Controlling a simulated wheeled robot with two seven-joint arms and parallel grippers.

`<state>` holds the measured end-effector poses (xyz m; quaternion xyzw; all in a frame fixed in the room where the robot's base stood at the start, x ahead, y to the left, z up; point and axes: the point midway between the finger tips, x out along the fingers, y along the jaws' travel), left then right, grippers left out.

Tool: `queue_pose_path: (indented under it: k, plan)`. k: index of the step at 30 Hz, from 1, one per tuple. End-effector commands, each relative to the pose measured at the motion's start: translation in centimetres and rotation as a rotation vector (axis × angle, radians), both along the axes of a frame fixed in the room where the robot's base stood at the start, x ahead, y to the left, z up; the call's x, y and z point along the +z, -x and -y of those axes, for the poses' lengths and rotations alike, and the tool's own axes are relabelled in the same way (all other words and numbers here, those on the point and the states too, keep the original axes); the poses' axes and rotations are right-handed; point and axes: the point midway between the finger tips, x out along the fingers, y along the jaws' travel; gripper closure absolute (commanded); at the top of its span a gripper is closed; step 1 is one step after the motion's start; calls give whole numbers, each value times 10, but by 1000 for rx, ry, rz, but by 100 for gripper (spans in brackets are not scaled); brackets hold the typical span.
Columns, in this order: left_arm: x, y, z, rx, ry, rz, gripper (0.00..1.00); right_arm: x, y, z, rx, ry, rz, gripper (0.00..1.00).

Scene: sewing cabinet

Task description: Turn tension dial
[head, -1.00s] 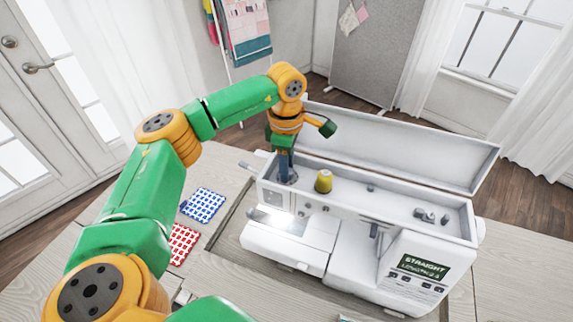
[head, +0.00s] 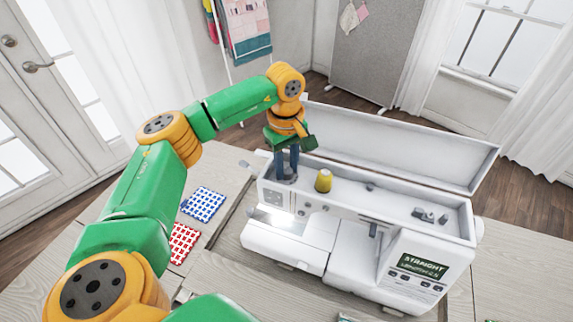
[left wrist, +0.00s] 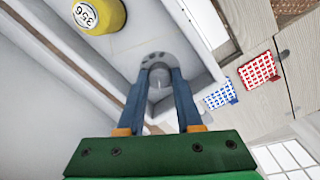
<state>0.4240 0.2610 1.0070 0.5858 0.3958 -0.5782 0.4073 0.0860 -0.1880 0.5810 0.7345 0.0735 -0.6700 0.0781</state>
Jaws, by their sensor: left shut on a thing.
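The white sewing machine (head: 345,258) stands on the table with its long top lid (head: 410,150) open. The tension dial (left wrist: 159,75) is a small grey round knob at the left end of the open top compartment, with a darker dotted arc beside it in the left wrist view. My left gripper (head: 287,178) points down into that end. Its two blue fingers (left wrist: 157,82) are shut on the dial, one on each side. In the head view the fingers hide most of the dial. My right gripper is not in view.
A yellow thread spool (head: 323,181) stands in the compartment just right of the gripper. Small metal parts (head: 430,215) sit at its right end. Blue (head: 203,205) and red (head: 183,243) checked cloth squares lie on the table left of the machine.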

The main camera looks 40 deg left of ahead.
Motion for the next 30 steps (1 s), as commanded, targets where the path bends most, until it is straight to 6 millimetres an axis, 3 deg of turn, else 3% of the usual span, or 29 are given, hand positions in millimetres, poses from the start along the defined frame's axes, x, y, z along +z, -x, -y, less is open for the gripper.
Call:
queue_pose_path:
  k: [17, 18, 21, 30]
  plan:
    - [-1, 0, 0, -31, 1, -2, 100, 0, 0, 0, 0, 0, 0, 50]
    - [-1, 0, 0, -31, 1, -2, 60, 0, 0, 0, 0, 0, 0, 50]
    - [-1, 0, 0, -30, 1, -2, 36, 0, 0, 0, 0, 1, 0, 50]
    - [2, 0, 0, -29, 0, 0, 36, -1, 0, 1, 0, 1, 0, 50]
